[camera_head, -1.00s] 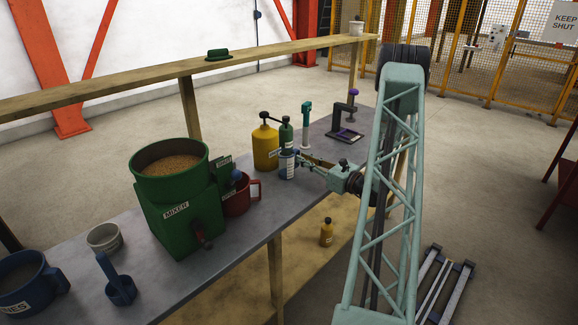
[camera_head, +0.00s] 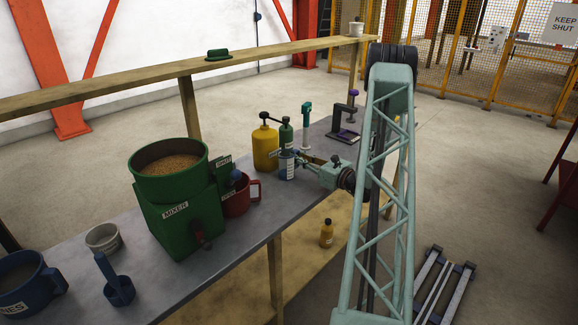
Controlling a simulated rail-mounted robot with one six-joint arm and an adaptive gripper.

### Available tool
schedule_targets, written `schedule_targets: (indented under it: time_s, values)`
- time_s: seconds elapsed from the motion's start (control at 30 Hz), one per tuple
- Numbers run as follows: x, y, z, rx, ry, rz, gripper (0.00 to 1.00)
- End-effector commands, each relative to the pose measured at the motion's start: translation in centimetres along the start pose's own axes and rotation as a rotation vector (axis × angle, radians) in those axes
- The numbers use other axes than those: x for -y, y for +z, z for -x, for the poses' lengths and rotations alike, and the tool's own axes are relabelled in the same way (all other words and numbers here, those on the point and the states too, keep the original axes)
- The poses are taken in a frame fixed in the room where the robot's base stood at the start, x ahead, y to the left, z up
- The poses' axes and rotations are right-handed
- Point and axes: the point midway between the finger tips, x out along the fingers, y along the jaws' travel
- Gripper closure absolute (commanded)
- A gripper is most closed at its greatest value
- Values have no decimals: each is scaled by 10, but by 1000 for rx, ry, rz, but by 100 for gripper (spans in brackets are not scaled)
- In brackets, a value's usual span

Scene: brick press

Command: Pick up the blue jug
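A large blue jug (camera_head: 40,278) with a handle on its right stands at the near left end of the grey bench (camera_head: 75,245); the picture edge cuts it off. Its label ends in "INES". My gripper (camera_head: 302,162) is far from it, low over the bench right of the middle. The fingers point left at a small blue and white labelled container (camera_head: 287,168) in front of a green bottle (camera_head: 286,137). The fingers are small and overlap the things behind them, so I cannot tell whether they touch the container or how wide they are.
The green mixer (camera_head: 176,215) and a red mug (camera_head: 238,200) stand between the jug and my gripper. A blue scoop (camera_head: 118,287) and a pale bowl (camera_head: 103,238) are near the jug. A yellow bottle (camera_head: 265,148) and a dark clamp press (camera_head: 345,125) flank my gripper.

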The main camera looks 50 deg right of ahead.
Motion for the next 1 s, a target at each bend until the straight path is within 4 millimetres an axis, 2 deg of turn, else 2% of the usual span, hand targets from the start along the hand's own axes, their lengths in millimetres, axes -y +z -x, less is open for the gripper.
schedule_targets:
  time_s: [0.17, 1.0]
  values:
    - [0, 0, 0, 0, 0, 0, 100]
    - [0, 7, 0, 0, 0, 1, 100]
